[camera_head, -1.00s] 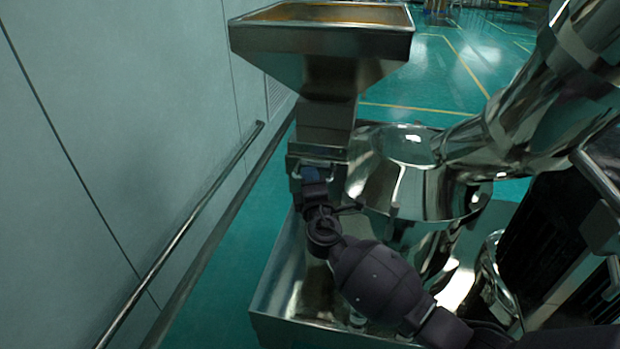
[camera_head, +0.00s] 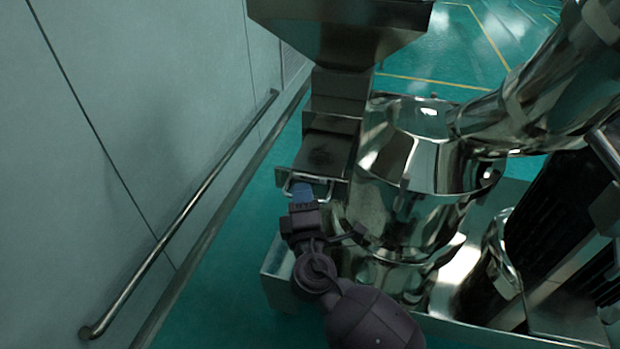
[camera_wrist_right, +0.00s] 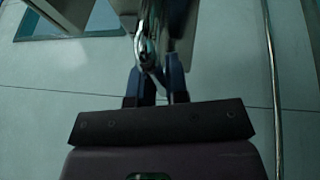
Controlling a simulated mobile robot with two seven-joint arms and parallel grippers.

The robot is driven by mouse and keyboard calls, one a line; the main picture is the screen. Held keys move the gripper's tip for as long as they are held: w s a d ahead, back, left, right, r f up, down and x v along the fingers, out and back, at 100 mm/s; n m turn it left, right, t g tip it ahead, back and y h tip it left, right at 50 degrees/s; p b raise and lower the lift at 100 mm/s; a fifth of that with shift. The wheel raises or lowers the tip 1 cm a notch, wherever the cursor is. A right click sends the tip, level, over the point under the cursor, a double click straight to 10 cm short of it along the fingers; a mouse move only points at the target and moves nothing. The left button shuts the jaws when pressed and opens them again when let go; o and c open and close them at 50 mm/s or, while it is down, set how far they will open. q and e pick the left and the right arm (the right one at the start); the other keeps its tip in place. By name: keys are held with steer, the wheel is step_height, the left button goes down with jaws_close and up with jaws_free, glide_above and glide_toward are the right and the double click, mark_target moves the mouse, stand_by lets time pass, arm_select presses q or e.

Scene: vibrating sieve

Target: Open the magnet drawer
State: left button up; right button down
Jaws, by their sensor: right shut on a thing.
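The magnet drawer (camera_head: 322,153) is a steel box low on the neck under the hopper. It stands out toward me, with a dark patch on its upward-facing side. Its bent metal handle (camera_head: 325,179) is at the front end. My right gripper (camera_head: 302,188), with blue fingertips, is shut on this handle. In the right wrist view, the shiny handle (camera_wrist_right: 149,48) runs between the blue fingers of my right gripper (camera_wrist_right: 160,78). The fingertips' exact contact is partly hidden. My left gripper is not in view.
A steel hopper (camera_head: 340,30) stands above the drawer. A round polished sieve body (camera_head: 425,150) and a thick pipe (camera_head: 535,100) are to the right. A wall with a handrail (camera_head: 190,205) is on the left. Green floor lies between wall and machine.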

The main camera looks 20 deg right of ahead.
steer(key=shift+s+a, duration=0.4)
steer(key=shift+s, duration=0.1)
steer(key=c, duration=1.1)
jaws_free()
steer(key=v, duration=1)
steer(key=shift+s+f, duration=0.15)
steer(key=shift+s, duration=0.25)
